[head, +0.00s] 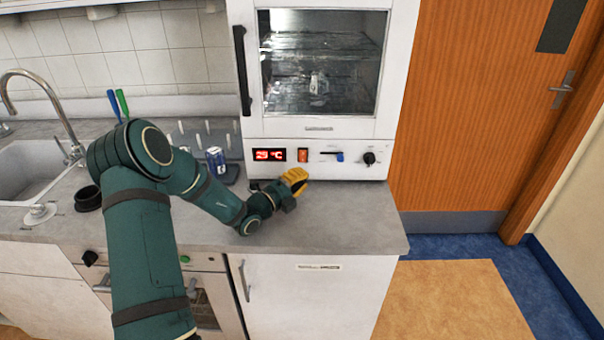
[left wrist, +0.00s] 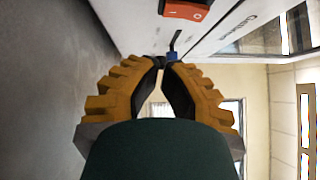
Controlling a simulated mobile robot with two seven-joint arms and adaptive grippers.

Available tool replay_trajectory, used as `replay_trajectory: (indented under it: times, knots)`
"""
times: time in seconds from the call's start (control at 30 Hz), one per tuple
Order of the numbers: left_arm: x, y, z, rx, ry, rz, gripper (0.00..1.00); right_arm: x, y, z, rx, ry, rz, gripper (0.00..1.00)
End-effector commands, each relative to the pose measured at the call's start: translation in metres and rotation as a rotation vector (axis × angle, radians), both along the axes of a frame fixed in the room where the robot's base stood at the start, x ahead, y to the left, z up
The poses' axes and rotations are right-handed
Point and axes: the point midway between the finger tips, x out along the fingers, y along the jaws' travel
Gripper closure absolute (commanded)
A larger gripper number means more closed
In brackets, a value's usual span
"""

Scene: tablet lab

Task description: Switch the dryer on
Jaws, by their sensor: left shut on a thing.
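The dryer (head: 319,129) is a white cabinet with a glass door, standing on the counter. Its front panel has a red display (head: 269,155) reading about 25 °C. Beside that is an orange-red rocker switch (head: 303,155), which also shows at the top of the left wrist view (left wrist: 186,9). My left gripper (head: 304,175), with yellow fingers, is low in front of the panel, just below the switch and apart from it. In the left wrist view its fingertips (left wrist: 165,62) are drawn together; what is between them I cannot make out. My right gripper is out of view.
A slider with a blue knob (head: 340,157) and a black dial (head: 369,158) sit right of the switch. The counter (head: 350,215) right of my gripper is clear.

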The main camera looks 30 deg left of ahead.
Motion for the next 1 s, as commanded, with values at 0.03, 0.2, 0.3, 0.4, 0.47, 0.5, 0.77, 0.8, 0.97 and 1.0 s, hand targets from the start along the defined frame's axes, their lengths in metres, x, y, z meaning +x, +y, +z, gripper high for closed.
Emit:
replay_trajectory:
  times: [0.03,0.2,0.3,0.4,0.47,0.5,0.77,0.8,0.97,1.0]
  knots:
    - [-0.014,0.006,0.000,0.000,0.005,0.007,1.00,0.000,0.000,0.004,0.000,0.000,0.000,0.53]
    - [-0.050,0.015,-0.003,0.000,0.006,0.006,1.00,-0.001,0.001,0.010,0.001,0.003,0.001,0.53]
    - [-0.066,0.018,-0.004,-0.001,0.004,0.005,1.00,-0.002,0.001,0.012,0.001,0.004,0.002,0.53]
    - [-0.078,0.022,-0.005,0.002,0.004,0.006,1.00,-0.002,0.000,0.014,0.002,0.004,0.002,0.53]
    - [-0.083,0.023,-0.005,0.001,0.002,0.004,1.00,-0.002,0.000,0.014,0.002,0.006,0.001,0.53]
    - [-0.086,0.023,-0.006,0.000,0.003,0.004,1.00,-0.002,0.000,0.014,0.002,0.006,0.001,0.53]
    - [-0.090,0.024,-0.006,0.000,0.003,0.003,1.00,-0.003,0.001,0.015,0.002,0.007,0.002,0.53]
    - [-0.090,0.024,-0.006,0.000,0.003,0.003,1.00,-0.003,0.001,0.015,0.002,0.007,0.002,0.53]
    - [-0.090,0.024,-0.006,0.000,0.003,0.003,1.00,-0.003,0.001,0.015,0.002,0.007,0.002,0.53]
    - [-0.090,0.024,-0.006,0.000,0.003,0.003,1.00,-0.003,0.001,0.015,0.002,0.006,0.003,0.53]
